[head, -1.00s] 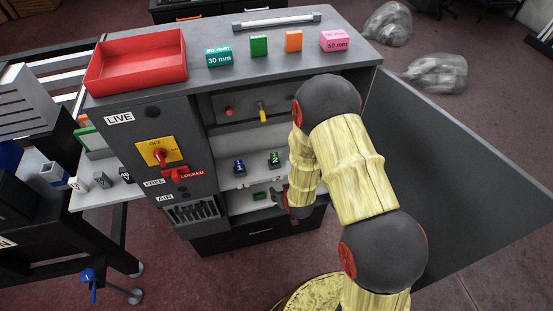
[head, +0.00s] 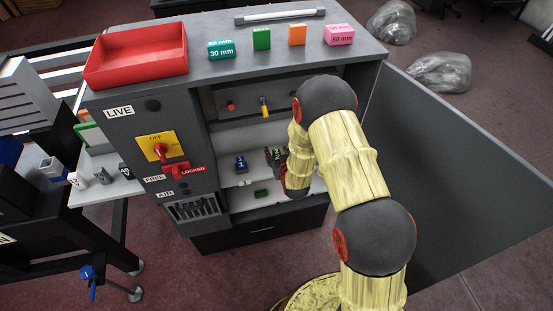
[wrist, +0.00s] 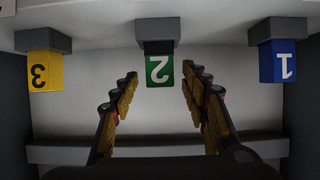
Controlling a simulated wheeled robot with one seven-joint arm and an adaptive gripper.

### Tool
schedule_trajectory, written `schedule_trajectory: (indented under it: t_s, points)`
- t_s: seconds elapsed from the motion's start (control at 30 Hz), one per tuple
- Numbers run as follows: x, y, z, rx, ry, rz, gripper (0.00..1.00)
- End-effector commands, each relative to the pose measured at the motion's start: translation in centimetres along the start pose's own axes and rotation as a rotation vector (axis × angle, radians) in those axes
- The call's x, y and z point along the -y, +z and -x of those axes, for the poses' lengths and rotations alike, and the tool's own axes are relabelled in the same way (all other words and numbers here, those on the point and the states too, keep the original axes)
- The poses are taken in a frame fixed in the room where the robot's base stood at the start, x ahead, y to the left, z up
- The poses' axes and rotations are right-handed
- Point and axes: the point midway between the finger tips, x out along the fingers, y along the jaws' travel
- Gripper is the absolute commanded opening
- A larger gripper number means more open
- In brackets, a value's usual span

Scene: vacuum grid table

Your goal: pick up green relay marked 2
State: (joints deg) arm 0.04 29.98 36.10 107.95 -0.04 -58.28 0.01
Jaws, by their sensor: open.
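The green relay marked 2 (wrist: 159,70) is plugged into a grey socket (wrist: 158,28) at the top middle of the wrist view. In the head view the green relay (head: 274,153) is partly hidden by my gripper (head: 283,160). In the wrist view my gripper (wrist: 160,82) is open, with one finger to each side of the green relay's lower part. Its fingertips look apart from the relay. I cannot tell the exact depth between them.
A yellow relay marked 3 (wrist: 42,70) and a blue relay marked 1 (wrist: 284,62) sit in sockets on either side. The blue relay (head: 241,165) also shows in the head view. The open cabinet door (head: 455,160) stands right of my arm. A red tray (head: 135,60) is on top.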

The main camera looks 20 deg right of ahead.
Motion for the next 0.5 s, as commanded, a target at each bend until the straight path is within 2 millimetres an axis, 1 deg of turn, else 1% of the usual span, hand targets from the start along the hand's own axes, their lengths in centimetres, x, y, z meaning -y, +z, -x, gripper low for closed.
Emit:
schedule_trajectory:
  t_s: [0.03, 0.1, 0.33, 0.5]
  points:
    - [0.02, 0.1, -0.44, 0.0, 0.0, 0.0, 0.45]
    - [0.02, 0.08, -0.71, 0.001, 0.0, 0.0, 0.45]
    - [0.03, -0.03, -0.73, 0.001, 0.0, 0.0, 0.45]
    - [0.03, -0.02, -0.72, 0.001, 0.0, 0.0, 0.35]
